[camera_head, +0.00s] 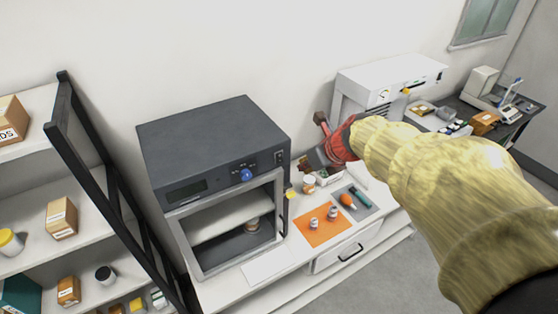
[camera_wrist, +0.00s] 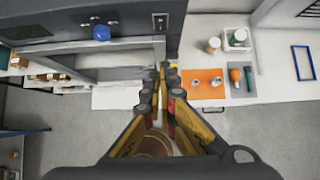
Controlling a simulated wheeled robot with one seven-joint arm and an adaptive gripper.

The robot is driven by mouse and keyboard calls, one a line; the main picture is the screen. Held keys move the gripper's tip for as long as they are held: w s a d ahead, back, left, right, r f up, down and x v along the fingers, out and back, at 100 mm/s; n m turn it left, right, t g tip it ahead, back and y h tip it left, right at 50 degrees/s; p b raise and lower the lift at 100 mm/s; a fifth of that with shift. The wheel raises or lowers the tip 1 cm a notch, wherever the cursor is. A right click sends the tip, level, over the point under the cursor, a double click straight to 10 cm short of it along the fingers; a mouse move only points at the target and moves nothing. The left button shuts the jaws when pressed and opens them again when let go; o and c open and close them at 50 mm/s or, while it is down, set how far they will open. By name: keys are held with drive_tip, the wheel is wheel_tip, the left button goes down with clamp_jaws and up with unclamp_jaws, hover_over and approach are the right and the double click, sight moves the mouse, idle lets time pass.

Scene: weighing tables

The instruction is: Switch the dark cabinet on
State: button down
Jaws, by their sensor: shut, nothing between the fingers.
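The dark cabinet (camera_head: 215,135) stands on the white bench in the head view. Its front panel has a display (camera_head: 187,190), a blue knob (camera_head: 247,175) and a small rocker switch (camera_head: 279,157) near the right edge. In the wrist view the switch (camera_wrist: 160,21) is at the top, right of the blue knob (camera_wrist: 101,33). I cannot tell the switch's position. My gripper (camera_head: 305,164) is just right of the cabinet's front right corner, apart from the switch in the picture. In the wrist view its fingertips (camera_wrist: 167,69) are together, empty, below the switch.
An orange mat (camera_head: 322,232) with small jars and a grey mat (camera_head: 368,206) with tools lie right of the cabinet. A white machine (camera_head: 387,82) stands behind my arm. A black-framed shelf (camera_head: 95,150) is close on the left. A white sheet (camera_head: 268,266) lies in front.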

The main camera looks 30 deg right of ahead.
sight(280, 158)
drive_tip(key=shift+w+r+x, duration=0.3)
drive_tip(key=shift+w+x, duration=0.05)
drive_tip(key=shift+x, duration=1.8)
drive_tip(key=shift+w+r+x, duration=0.25)
drive_tip(key=shift+w+x, duration=0.15)
drive_tip(key=shift+x, duration=1.75)
drive_tip(key=shift+w+r+x, duration=0.3)
drive_tip(key=shift+w+x, duration=0.05)
drive_tip(key=shift+x, duration=1.75)
drive_tip(key=shift+f+b, duration=0.1)
drive_tip(key=shift+b, duration=0.35)
drive_tip(key=shift+w+f+b, duration=0.2)
drive_tip(key=shift+f+b, duration=0.1)
drive_tip(key=shift+b, duration=0.85)
drive_tip(key=shift+w+a+t+b, duration=0.1)
drive_tip(key=shift+t+b, duration=0.4)
drive_tip(key=shift+b, duration=0.4)
drive_tip(key=shift+r+p, duration=0.3)
drive_tip(key=shift+p, duration=0.05)
drive_tip(key=shift+r, duration=0.1)
